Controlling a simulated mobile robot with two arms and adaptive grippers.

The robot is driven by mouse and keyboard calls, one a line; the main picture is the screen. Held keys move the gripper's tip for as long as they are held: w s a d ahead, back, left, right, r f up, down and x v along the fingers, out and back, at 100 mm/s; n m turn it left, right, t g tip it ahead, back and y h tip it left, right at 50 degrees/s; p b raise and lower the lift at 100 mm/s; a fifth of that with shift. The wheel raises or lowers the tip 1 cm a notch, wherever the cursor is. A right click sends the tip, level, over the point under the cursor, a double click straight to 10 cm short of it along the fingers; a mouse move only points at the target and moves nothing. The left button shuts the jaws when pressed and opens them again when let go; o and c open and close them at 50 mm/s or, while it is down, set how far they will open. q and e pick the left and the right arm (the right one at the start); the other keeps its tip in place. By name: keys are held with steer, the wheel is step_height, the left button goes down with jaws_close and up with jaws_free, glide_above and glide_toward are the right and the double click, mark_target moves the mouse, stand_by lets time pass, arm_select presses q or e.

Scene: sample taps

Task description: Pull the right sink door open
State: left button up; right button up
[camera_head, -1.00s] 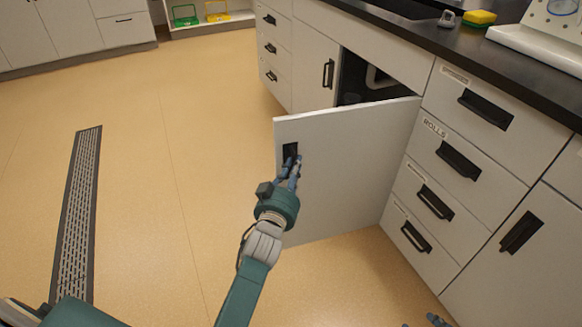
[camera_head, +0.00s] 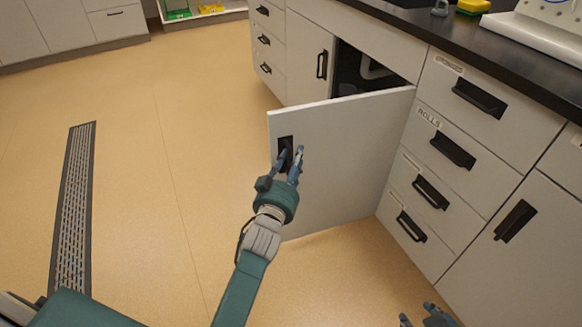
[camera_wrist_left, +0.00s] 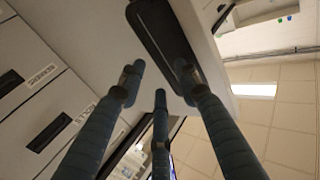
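The right sink door (camera_head: 345,170) stands swung well out from the cabinet, with the dark inside of the sink cupboard (camera_head: 362,75) showing behind it. Its black handle (camera_head: 286,148) is near the door's free edge. My left gripper (camera_head: 290,160) is at this handle, with its fingers spread apart. In the left wrist view the handle (camera_wrist_left: 160,35) runs just beyond the fingertips (camera_wrist_left: 160,85), and nothing is clamped between them. Whether a finger still touches the handle is unclear. My right gripper (camera_head: 426,318) is partly in view at the bottom edge, fingers apart and empty.
The left sink door (camera_head: 311,62) is shut. A drawer stack (camera_head: 440,165) and another cupboard door (camera_head: 520,240) stand to the right. A dark counter (camera_head: 500,60) runs above. The floor (camera_head: 190,120) left of the door is clear, with a flat drain grate (camera_head: 75,210).

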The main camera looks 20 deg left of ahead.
arm_select(q)
steer(key=s, duration=1.1)
steer(key=shift+s+d, duration=0.3)
steer(key=shift+d, duration=0.1)
